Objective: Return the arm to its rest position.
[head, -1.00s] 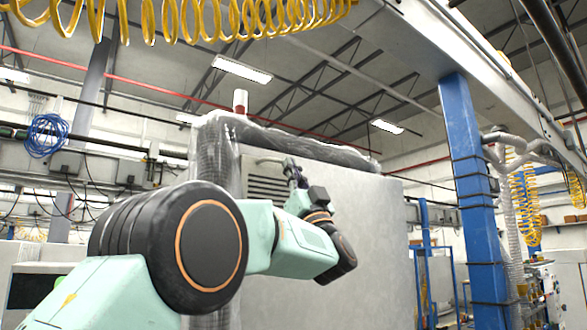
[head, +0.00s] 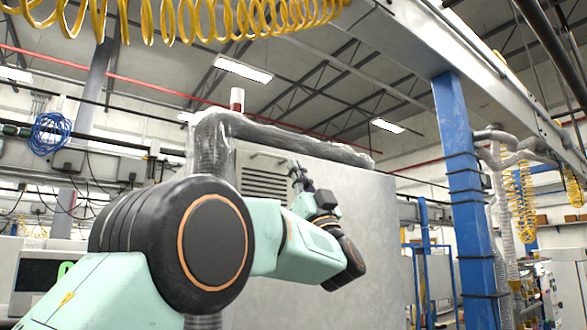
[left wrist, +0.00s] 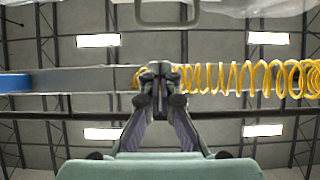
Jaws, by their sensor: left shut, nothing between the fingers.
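My left arm, mint green with black joints, comes in from the lower left of the head view and is raised in front of a large grey cabinet (head: 345,215). My left gripper (head: 296,172) is small there, partly behind my own wrist, with the cabinet's louvred vent behind it. In the left wrist view, my left gripper (left wrist: 160,78) has its dark fingers together at the tips, with nothing between them. The ceiling lies beyond it. My right arm and gripper are not in either view.
A blue pillar (head: 463,190) stands right of the cabinet. A clear-wrapped black duct (head: 285,135) runs along the cabinet's top. A yellow coiled hose (head: 200,22) hangs overhead and shows behind the fingers in the left wrist view (left wrist: 240,78).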

